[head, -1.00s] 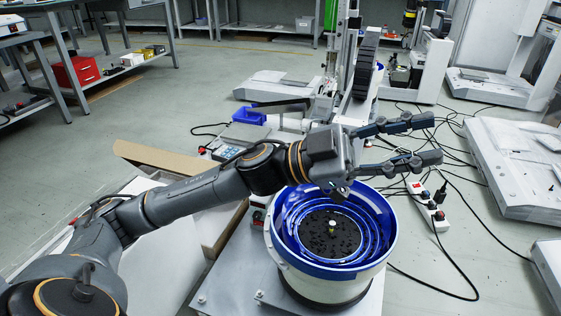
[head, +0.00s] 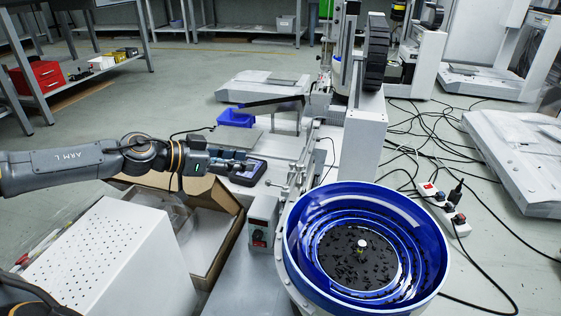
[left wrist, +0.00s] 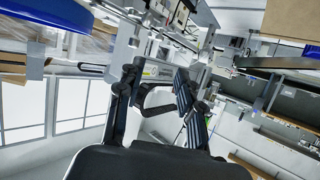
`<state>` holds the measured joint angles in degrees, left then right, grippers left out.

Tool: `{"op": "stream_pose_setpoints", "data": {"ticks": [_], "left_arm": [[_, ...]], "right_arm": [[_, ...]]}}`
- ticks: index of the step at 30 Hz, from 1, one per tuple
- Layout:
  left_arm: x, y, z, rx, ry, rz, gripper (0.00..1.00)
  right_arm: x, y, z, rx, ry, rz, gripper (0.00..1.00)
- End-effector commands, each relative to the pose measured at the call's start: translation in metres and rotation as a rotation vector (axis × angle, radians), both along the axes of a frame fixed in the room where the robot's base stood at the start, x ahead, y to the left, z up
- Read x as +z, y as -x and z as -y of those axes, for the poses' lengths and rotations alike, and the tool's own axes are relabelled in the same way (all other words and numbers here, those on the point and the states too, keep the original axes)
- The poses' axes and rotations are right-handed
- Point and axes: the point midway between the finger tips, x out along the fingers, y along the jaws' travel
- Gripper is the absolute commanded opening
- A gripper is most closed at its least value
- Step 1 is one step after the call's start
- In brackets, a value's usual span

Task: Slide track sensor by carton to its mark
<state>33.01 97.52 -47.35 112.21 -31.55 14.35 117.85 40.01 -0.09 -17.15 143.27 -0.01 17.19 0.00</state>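The open cardboard carton (head: 236,232) stands low in the head view's middle left. Right of it a metal track (head: 306,150) runs away from the blue bowl, with small upright brackets (head: 287,186) at its near end. I cannot tell which fitting is the sensor, and I cannot make out its mark. My left gripper (head: 240,160) is above the carton's far end, left of the track and apart from it. My right gripper is not in view.
The blue feeder bowl (head: 430,240) stands at the right front, beside a small grey control box (head: 262,222). A white perforated box (head: 110,250) is at the left. Cables and a power strip (head: 440,205) lie on the floor at right.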

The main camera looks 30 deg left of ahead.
Motion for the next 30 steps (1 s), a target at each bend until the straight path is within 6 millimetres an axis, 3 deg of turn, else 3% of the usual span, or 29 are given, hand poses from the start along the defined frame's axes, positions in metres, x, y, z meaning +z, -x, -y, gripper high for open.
{"op": "stream_pose_setpoints", "data": {"ticks": [8, 19, 30], "left_arm": [[-0.002, -0.022, 0.014, 0.000, 0.006, 0.001, 0.37], [-0.022, -0.060, 0.037, -0.002, 0.004, 0.003, 0.37], [-0.048, -0.099, 0.059, -0.002, 0.002, 0.002, 0.37]], "right_arm": [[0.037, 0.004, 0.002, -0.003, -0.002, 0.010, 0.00], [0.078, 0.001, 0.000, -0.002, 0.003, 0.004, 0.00], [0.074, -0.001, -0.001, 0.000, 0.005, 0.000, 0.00]]}}
